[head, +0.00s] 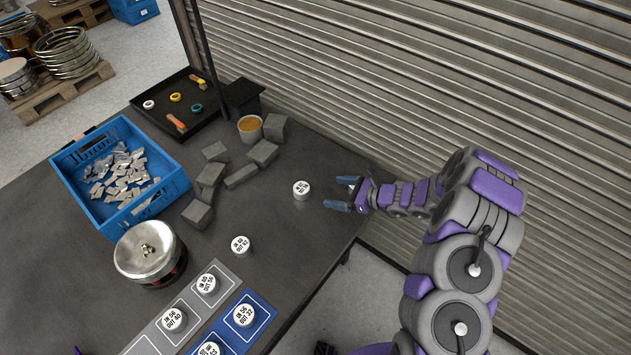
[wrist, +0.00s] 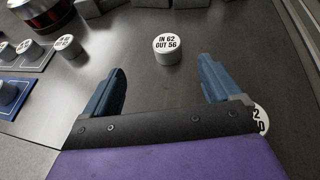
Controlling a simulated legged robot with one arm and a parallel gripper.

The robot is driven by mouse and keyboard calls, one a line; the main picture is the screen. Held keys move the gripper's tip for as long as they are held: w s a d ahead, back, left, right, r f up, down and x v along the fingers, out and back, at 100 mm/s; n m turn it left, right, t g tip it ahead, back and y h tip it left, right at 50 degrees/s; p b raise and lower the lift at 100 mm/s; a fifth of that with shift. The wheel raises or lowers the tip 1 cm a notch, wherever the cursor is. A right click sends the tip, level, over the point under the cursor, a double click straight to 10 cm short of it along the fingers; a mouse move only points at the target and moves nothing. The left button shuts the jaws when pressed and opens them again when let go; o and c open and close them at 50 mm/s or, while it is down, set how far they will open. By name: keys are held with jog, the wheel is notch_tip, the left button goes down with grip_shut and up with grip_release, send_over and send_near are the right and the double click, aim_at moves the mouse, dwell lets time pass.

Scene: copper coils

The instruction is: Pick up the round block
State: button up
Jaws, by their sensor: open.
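A round block (head: 301,190) with a white labelled top stands upright on the dark table (head: 290,250). In the wrist view the round block (wrist: 168,47) reads "IN 62 OUT 56" and sits ahead of the fingertips, between their lines. My gripper (head: 341,193) is open and empty, to the right of the block with its fingers pointing at it. In the wrist view my gripper (wrist: 165,75) shows both blue fingers apart, not touching the block. Another white label (wrist: 262,118) is partly hidden behind the gripper's right side.
Another round block (head: 241,245) stands nearer the labelled mats, where several more sit on the grey mat (head: 216,268) and blue mat (head: 262,303). Grey rectangular blocks (head: 241,176), a cup (head: 250,128), a pot (head: 150,253) and a blue crate (head: 181,183) stand left. A shutter wall (head: 420,80) rises behind.

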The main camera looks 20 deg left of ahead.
aim_at(303, 188)
jog(key=shift+w+d+f, duration=0.45)
jog(key=shift+d+f, duration=0.15)
jog(key=shift+d, duration=0.2)
jog(key=x, duration=0.6)
jog(key=b+x, duration=0.1)
jog(key=x, duration=0.4)
jog(key=shift+s+a+b, duration=0.15)
jog(key=shift+a+b, duration=0.15)
jog(key=shift+a, duration=0.15)
jog(key=shift+a+f, duration=0.15)
jog(key=shift+f, duration=0.05)
jog(key=shift+w+d, duration=0.2)
jog(key=shift+w, duration=0.05)
jog(key=b+x, duration=0.1)
jog(key=x, duration=0.6)
jog(key=shift+s+a+f, duration=0.1)
jog(key=shift+s+a, duration=0.05)
jog(key=shift+a, duration=0.05)
jog(key=shift+v, duration=0.9)
jog(key=shift+c, duration=0.2)
jog(key=shift+d, duration=0.15)
jog(key=shift+c, duration=0.9)
jog(key=shift+x, duration=0.75)
jog(key=c, duration=0.7)
jog(key=shift+d, duration=0.2)
jog(key=c, duration=0.3)
jog(key=shift+d+r, duration=0.25)
